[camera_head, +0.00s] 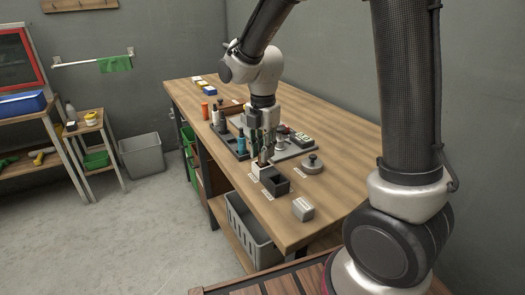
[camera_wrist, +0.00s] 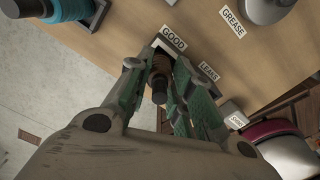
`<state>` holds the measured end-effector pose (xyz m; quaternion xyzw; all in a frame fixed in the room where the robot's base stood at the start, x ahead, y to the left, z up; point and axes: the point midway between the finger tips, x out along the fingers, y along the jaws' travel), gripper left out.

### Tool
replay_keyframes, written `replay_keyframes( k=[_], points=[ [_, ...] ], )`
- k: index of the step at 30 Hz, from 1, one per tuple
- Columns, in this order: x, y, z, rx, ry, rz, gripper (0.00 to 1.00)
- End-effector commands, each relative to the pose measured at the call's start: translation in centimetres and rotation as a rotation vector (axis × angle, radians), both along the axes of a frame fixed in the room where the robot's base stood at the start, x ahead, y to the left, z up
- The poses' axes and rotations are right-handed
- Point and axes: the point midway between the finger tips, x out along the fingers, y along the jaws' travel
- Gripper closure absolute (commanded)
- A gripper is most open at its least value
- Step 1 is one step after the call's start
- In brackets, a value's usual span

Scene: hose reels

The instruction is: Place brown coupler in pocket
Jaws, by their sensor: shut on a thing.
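My gripper (camera_head: 263,158) is over the workbench, pointing down, just above a small white box (camera_head: 262,170). In the wrist view my gripper (camera_wrist: 160,88) is shut on a brown ribbed coupler (camera_wrist: 160,70) with a dark end. The coupler is lined up with the pale pocket rim (camera_wrist: 158,43) beside the "GOOD" label (camera_wrist: 173,38). I cannot tell whether its far end is inside the pocket or above it. A dark open box (camera_head: 275,183) stands next to the white one. The "LEAKS" label (camera_wrist: 209,71) lies right of my fingers.
A round grey tin (camera_head: 312,164) and a grey block (camera_head: 303,208) stand nearby on the wooden bench (camera_head: 345,140). A tray holding a blue cylinder (camera_head: 241,144) is behind the gripper. Colored blocks (camera_head: 203,88) lie at the far end. A grey bin (camera_head: 245,228) is below.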

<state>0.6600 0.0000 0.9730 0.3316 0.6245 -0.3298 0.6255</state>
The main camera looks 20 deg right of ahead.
Motion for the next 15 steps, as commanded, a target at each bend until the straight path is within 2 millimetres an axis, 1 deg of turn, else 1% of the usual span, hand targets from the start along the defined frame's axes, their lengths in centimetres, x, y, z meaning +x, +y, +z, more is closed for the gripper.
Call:
replay_keyframes(
  k=[2, 8, 12, 13, 15],
  points=[
    [-0.04, -0.01, -0.41, -0.001, 0.001, 0.0, 1.0],
    [0.0, 0.0, -0.37, 0.0, 0.0, -0.001, 1.0],
    [0.01, -0.01, -0.69, 0.0, 0.0, -0.001, 1.0],
    [0.02, 0.0, -0.64, 0.001, -0.001, -0.001, 0.73],
    [0.02, 0.0, -0.63, 0.001, -0.001, -0.001, 0.6]
  ],
)
